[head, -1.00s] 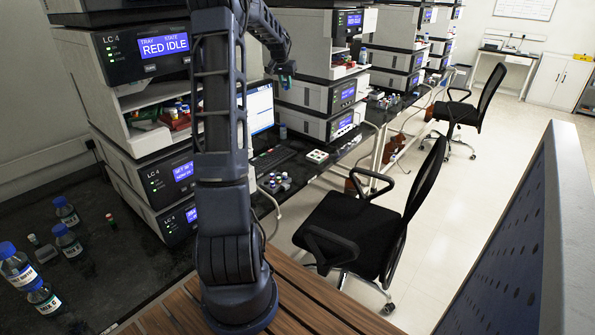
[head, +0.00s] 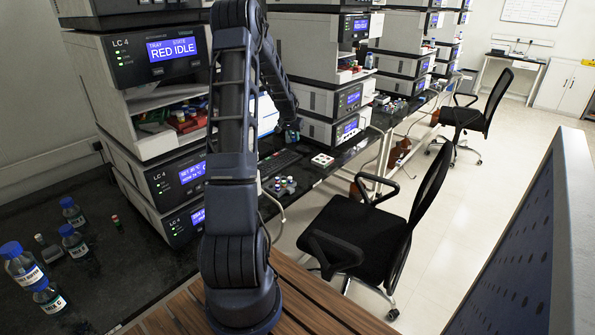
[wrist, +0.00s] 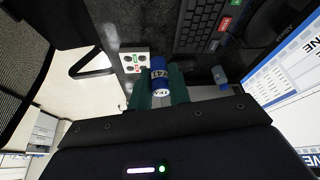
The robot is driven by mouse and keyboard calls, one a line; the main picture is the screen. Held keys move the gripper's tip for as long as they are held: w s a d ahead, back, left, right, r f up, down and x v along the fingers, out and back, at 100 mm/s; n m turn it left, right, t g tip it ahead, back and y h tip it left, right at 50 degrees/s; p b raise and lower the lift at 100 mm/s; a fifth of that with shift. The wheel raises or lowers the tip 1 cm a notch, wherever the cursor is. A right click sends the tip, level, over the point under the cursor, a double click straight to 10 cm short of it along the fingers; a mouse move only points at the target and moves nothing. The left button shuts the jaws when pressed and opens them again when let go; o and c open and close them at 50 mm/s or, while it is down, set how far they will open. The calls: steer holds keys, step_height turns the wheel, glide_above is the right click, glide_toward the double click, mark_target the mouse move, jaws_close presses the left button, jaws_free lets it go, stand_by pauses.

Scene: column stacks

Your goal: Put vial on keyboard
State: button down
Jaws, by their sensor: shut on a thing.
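My gripper (wrist: 159,85) is shut on a vial (wrist: 158,74) with a blue cap and a white printed label, held between its green fingers. The keyboard (wrist: 201,22) is black with a few green and red keys or labels and lies on the bench in the upper right of the wrist view, apart from the vial. The vial is too small to make out in the head view.
A white block with coloured spots (head: 322,160) lies right of the keyboard. A monitor (wrist: 285,70) and a small grey-blue container (wrist: 219,75) are beside the keyboard. Instrument stacks (head: 165,190) line the bench; a chair (head: 370,235) stands before it.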

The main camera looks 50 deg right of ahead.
mark_target(296, 171)
step_height(296, 171, down, 17)
steer(key=shift+f, duration=0.15)
stand_by(0.5)
steer(key=shift+f, duration=0.1)
steer(key=c, duration=1.3)
jaws_free()
steer(key=shift+v, duration=2.85)
